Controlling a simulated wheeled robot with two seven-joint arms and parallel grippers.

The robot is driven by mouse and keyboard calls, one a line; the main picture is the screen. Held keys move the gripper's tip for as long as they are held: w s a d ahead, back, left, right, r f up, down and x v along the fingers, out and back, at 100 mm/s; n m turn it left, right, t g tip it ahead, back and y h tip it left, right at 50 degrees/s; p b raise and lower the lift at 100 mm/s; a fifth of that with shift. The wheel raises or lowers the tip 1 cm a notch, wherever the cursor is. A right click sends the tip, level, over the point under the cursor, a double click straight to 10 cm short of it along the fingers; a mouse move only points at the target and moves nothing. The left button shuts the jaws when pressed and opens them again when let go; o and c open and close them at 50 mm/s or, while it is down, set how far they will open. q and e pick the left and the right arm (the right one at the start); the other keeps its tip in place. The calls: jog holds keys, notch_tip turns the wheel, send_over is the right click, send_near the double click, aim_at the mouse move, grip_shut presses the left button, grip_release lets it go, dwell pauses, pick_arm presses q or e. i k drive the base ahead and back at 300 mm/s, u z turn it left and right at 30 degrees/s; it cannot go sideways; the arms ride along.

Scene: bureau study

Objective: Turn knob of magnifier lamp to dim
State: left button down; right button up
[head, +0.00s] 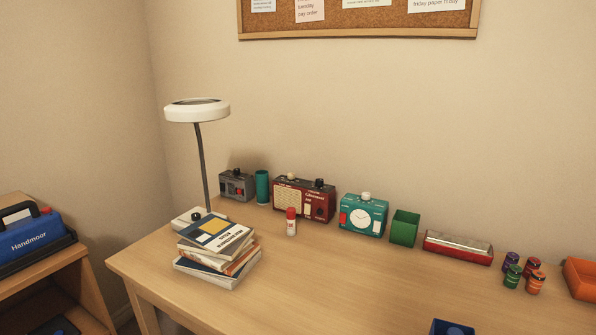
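The magnifier lamp (182,113) stands at the back left of the desk, with a white ring head on a thin dark stem (203,165). Its pale base (184,220) is on the desk behind a stack of books, which hides part of it. A small dark knob (195,216) shows on the base, just above the books' back left edge. Its setting is too small to read. Neither of my grippers is in view.
The book stack (218,250) stands close in front of the lamp base. A grey device (228,188), teal cylinder (262,187), red radio (292,196) and teal clock (362,218) line the back. A glue stick (291,226) stands before the radio. The desk's front middle (330,285) is clear.

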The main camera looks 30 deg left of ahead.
aim_at(196, 217)
jog(key=u, duration=1.35)
